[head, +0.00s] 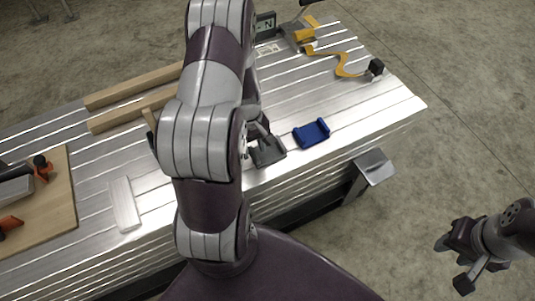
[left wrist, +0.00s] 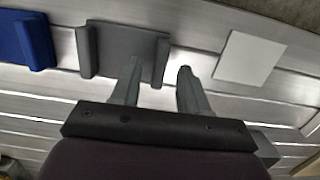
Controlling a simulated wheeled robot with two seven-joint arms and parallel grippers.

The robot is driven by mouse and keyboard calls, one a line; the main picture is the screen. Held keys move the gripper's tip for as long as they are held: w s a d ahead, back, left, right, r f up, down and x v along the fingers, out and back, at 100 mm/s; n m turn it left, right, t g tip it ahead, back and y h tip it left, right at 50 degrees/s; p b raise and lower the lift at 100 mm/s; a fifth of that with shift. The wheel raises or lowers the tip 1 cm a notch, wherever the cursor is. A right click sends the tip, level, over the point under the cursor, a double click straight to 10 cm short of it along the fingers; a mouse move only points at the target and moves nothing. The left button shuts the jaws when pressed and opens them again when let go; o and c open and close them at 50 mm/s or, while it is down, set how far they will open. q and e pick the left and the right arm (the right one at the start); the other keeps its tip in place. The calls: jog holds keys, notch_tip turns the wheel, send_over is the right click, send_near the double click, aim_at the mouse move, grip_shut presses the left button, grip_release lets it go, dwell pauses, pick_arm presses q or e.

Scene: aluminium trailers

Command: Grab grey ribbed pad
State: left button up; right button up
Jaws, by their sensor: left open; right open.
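The grey ribbed pad (left wrist: 124,50) lies flat on the slatted aluminium top in the left wrist view, with a raised lip at each end. In the head view the grey pad (head: 267,152) shows just right of my left arm, near the table's front edge. My left gripper (left wrist: 157,82) is open and empty. In the wrist picture one finger overlaps the pad's lower edge and the other is right of its right lip; contact cannot be told. In the head view my arm mostly hides this gripper. My right gripper (head: 462,262) is open and empty, off the table at the right.
A blue pad (head: 311,133) of similar shape lies right of the grey one. A pale flat plate (head: 125,204) lies to the left. Wooden bars (head: 130,86), a wooden board (head: 62,200) with tools and a yellow strap (head: 345,66) are also on the top.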

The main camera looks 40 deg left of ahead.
pick_arm(q)
jog(key=shift+d+f, duration=0.1)
jog(key=shift+f, duration=0.85)
jog(key=shift+s+r, duration=0.1)
pick_arm(e)
jog(key=shift+f, duration=0.4)
pick_arm(q)
grip_shut()
